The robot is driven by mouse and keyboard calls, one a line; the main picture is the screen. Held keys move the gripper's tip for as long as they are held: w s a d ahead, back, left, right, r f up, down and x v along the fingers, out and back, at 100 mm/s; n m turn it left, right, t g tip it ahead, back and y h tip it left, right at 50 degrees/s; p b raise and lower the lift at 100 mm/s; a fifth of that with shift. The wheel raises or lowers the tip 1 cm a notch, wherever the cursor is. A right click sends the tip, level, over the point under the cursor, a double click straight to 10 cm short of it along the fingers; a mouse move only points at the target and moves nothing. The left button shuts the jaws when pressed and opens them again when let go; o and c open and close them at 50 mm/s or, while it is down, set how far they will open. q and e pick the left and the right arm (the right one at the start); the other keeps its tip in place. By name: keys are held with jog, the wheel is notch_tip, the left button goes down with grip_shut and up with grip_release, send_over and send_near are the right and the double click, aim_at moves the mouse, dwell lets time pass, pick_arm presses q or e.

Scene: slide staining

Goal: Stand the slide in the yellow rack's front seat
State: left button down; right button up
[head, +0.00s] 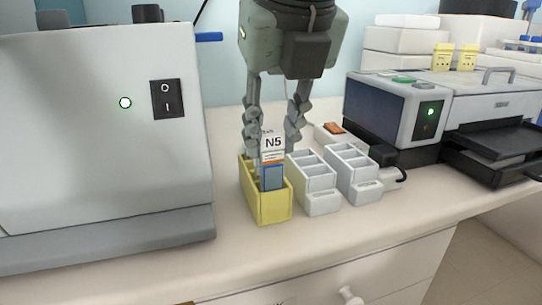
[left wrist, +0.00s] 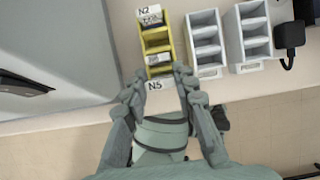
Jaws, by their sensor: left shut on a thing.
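The slide marked N5 (head: 272,143) has a white top label and a blue lower part. It is upright at the front end of the yellow rack (head: 270,208), its lower part just above or inside the front seat; I cannot tell how deep it sits. My left gripper (head: 274,151) comes down from above, shut on the slide, with a finger at each side. In the left wrist view the N5 label (left wrist: 155,86) shows between the fingers (left wrist: 160,93) at the yellow rack's near end (left wrist: 157,40). A slide marked N2 (left wrist: 147,12) is in its far end. My right gripper is out of view.
Two pale grey racks (head: 318,190) (head: 357,178) stand to the right of the yellow rack. A large grey machine (head: 90,130) is close on the left. A device with a green light (head: 410,110) stands at the right. The counter's front strip (head: 330,233) is clear.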

aim_at(273, 152)
pick_arm(q)
notch_tip(273, 152, down, 3)
jog(key=shift+f, duration=0.15)
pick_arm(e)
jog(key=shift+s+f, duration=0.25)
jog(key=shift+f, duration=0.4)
pick_arm(q)
jog(key=shift+f, duration=0.1)
jog(key=shift+f, duration=0.1)
jog(key=c, duration=1.2)
grip_release()
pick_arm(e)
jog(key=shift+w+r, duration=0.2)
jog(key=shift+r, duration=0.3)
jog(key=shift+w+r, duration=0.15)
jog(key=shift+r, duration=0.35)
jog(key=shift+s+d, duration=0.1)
